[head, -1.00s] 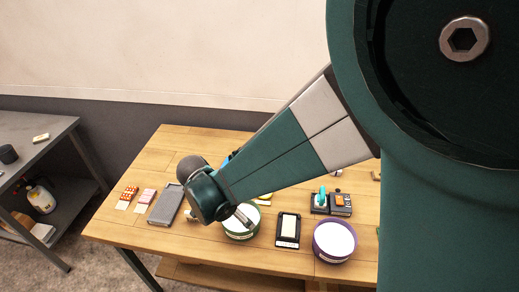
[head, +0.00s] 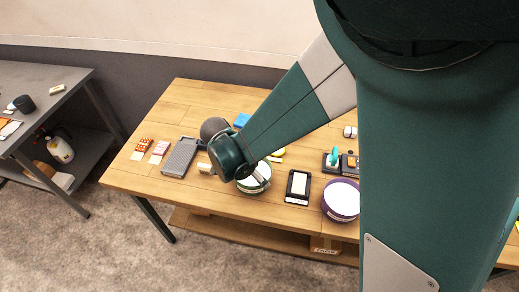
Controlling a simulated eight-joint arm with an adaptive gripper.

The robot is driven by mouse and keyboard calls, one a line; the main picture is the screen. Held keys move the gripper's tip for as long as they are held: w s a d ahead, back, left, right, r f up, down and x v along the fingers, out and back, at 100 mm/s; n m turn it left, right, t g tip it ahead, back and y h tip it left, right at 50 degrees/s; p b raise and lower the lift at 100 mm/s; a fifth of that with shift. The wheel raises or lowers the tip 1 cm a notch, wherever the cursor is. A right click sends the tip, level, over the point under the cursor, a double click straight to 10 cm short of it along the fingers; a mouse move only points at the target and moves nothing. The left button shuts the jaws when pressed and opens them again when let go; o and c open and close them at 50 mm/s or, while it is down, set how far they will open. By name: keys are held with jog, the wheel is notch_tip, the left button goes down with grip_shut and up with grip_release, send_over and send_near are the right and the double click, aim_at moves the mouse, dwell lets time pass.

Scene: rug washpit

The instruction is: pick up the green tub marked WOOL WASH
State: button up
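A round green tub (head: 250,188) with a pale top stands near the front edge of the wooden table, partly covered by my arm. Its marking is too small to read. My gripper (head: 261,178) is at the tub's top, at the end of my dark green arm. One light finger-like part shows against the pale top. The rest of the gripper is hidden behind the wrist, so I cannot tell whether it is open or touches the tub.
A black tray (head: 298,187) and a purple tub (head: 341,201) stand right of the green tub. A grey case (head: 180,157) and small red-patterned packs (head: 142,147) lie left. Behind are a blue item (head: 242,120) and a teal-topped item (head: 333,158). A grey shelf table (head: 40,110) stands far left.

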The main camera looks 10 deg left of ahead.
aim_at(253, 180)
dwell(0.5)
jog(key=c, duration=1.3)
jog(key=shift+r, duration=0.15)
jog(key=shift+r+p, duration=0.6)
jog(key=shift+r, duration=4.25)
